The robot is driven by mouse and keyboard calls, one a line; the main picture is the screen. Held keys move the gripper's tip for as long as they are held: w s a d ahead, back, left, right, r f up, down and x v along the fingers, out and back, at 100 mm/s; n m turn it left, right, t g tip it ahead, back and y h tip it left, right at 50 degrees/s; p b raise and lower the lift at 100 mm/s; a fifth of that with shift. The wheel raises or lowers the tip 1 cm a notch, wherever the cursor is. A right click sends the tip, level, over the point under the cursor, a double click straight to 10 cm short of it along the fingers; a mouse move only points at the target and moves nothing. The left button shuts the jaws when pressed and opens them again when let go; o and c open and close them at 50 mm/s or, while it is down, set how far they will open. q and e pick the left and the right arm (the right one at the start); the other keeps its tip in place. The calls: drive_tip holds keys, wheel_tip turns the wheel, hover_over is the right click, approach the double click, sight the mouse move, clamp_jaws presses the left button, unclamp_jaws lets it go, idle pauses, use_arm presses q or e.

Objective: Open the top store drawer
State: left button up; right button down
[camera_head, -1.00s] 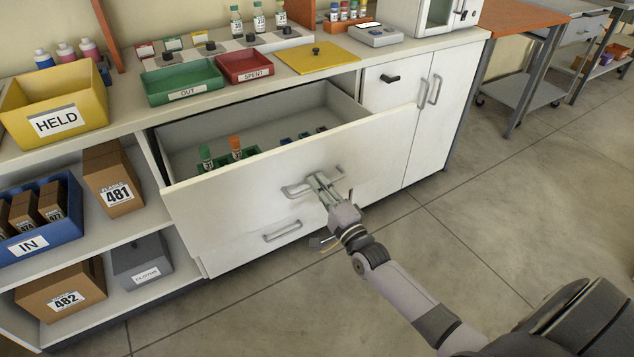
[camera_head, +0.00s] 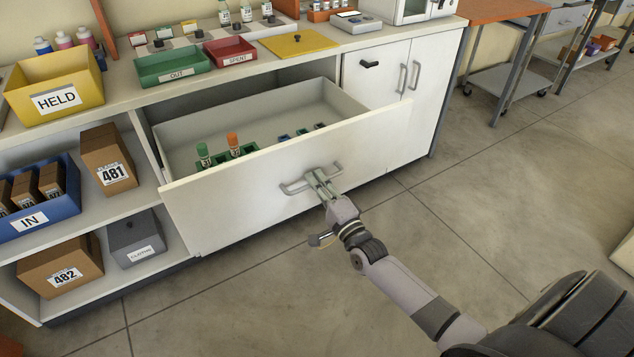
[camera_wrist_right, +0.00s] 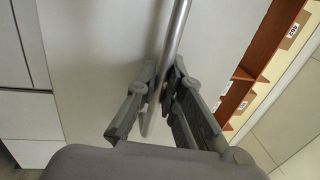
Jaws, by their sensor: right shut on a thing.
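The top store drawer (camera_head: 240,186) is pulled out from the white cabinet, and its inside shows. Green racks stand in it with a green-capped vial (camera_head: 204,154) and an orange-capped vial (camera_head: 234,143); small dark blue items lie further right. My right gripper (camera_head: 318,180) is shut on the drawer's handle (camera_head: 293,188), at the middle of the drawer front. In the right wrist view my right gripper's fingers (camera_wrist_right: 160,88) close around the handle bar (camera_wrist_right: 178,30). My left gripper is not in view.
The counter above holds a yellow HELD bin (camera_head: 58,90), a green OUT tray (camera_head: 165,69), a red SPENT tray (camera_head: 230,51) and a yellow mat (camera_head: 298,43). Open shelves at left hold boxes and a blue IN bin (camera_head: 42,216). The floor in front is clear.

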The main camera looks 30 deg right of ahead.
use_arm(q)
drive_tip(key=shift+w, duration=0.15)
use_arm(e)
drive_tip(key=c, duration=1.7)
unclamp_jaws()
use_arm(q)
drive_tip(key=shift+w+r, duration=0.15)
